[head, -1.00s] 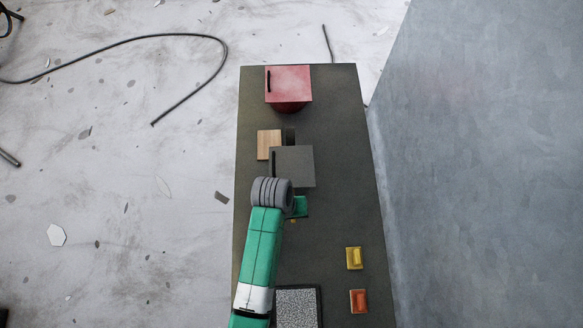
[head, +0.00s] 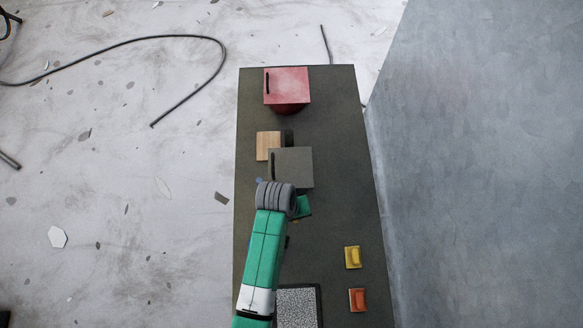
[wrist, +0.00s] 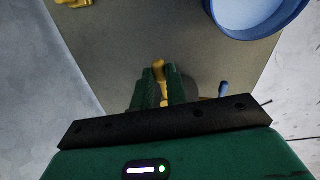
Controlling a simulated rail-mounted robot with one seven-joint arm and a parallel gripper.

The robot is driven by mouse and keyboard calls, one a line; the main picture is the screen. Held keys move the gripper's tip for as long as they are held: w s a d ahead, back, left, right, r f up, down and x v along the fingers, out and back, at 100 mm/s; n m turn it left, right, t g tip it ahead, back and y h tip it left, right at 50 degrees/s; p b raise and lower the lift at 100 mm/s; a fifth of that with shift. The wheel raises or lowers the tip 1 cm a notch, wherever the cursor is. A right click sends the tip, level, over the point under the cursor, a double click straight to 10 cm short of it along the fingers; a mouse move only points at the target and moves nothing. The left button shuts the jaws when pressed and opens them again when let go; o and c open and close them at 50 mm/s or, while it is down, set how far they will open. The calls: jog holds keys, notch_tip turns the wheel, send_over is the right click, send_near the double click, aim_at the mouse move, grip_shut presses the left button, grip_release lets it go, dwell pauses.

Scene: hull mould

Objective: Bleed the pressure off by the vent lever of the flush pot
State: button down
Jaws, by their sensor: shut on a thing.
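My gripper (wrist: 160,86) is shut on a small yellow piece (wrist: 158,66), which shows between and just beyond its green fingertips in the wrist view. I cannot tell for sure whether it is the vent lever. A blue lever-like piece (wrist: 224,89) sticks up beside the fingers. A small blue bit (head: 259,181) shows left of my wrist. A round blue vessel (wrist: 255,12) stands at the upper right of the wrist view.
On the long dark bench (head: 330,200) stand a red box (head: 288,86), a wooden block (head: 268,146), a yellow block (head: 352,258), an orange block (head: 357,300) and a speckled pad (head: 296,309). A grey wall (head: 490,150) rises on the right.

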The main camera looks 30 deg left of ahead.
jog(key=w+d+n+y+p, duration=0.1)
jog(key=w+n, duration=0.6)
jog(key=n, duration=0.9)
jog(key=shift+d+y+p, duration=0.4)
jog(key=shift+y+p, duration=0.5)
jog(key=shift+p, duration=0.45)
jog(key=shift+n, duration=0.3)
jog(key=c, duration=1.4)
grip_release()
